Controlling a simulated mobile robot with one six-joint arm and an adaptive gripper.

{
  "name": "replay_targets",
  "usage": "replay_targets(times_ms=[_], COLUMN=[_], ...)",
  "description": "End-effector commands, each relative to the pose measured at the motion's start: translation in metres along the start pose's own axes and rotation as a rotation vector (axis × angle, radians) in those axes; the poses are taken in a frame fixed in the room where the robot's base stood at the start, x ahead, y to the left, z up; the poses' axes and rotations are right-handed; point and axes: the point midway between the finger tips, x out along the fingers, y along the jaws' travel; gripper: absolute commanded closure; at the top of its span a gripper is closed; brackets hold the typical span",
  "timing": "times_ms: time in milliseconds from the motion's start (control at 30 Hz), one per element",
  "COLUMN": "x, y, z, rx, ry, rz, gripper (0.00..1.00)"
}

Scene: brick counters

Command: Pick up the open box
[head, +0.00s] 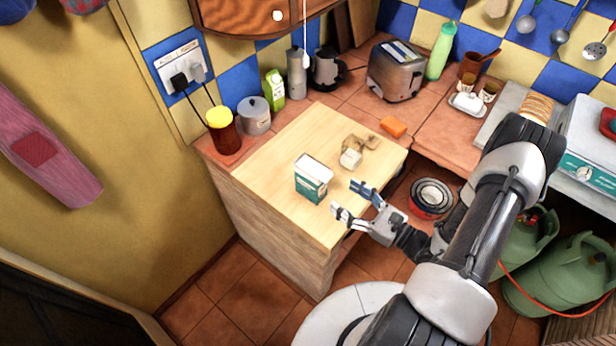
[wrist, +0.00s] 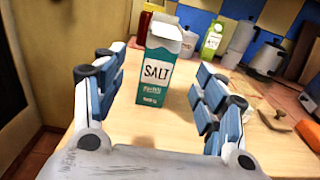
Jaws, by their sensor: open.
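A teal and white salt box (head: 311,181) stands upright on the pale wooden counter top. In the wrist view the same box (wrist: 153,82) shows "SALT" on its front, and its white top looks open with a raised flap. My gripper (head: 350,199) is open at the counter's front right edge, with its fingers pointing towards the box. In the wrist view the box is between the two fingers but farther off, with a gap on each side. Nothing is held.
A small jar-like item (head: 350,158) and an orange block (head: 393,127) are behind and right of the box. A red jar with yellow lid (head: 224,132), a grey canister (head: 255,116) and a green carton (head: 273,89) stand farther back.

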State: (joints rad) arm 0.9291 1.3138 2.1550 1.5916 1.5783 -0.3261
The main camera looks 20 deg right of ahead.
Motion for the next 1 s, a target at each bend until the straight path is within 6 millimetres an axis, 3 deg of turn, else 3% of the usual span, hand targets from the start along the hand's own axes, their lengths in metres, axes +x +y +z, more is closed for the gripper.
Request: replay_targets(times_ms=[500, 767, 1000], x=[0.102, 0.122, 0.158], y=[0.003, 0.001, 0.0], z=[-0.001, -0.001, -0.005], rx=[-0.003, -0.002, -0.002], ry=[0.0, 0.0, 0.0], rz=[0.01, 0.008, 0.01], gripper=[0.35, 0.35, 0.35])
